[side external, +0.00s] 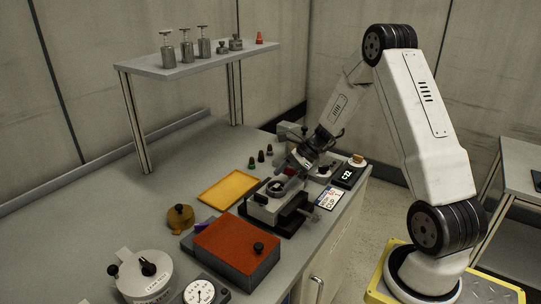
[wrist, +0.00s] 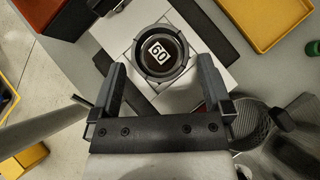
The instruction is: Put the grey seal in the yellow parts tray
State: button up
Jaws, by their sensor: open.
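A dark grey ring (wrist: 160,77), which looks like the grey seal, sits on the light metal block (wrist: 203,72) in the wrist view, around a dark disc marked 60. In the side view the block (side external: 262,207) stands under my gripper (side external: 287,172), which partly hides its top. In the wrist view my gripper (wrist: 160,64) is open, with one finger on either side of the ring and a gap to each. I cannot tell its height over the ring. The yellow parts tray (side external: 228,188) lies flat and empty left of the block; its edge also shows in the wrist view (wrist: 270,48).
A red-topped box (side external: 235,246) stands in front of the block. Several small coloured-top pieces (side external: 261,157) stand behind it. A dark display box (side external: 347,176) is to the right. A shelf (side external: 190,65) with metal parts rises at the back. The bench left of the tray is clear.

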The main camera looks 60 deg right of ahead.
aim_at(276, 186)
jog(key=shift+x, duration=1.65)
jog(key=shift+s, duration=0.1)
jog(key=c, duration=1.1)
jog(key=shift+r, duration=0.1)
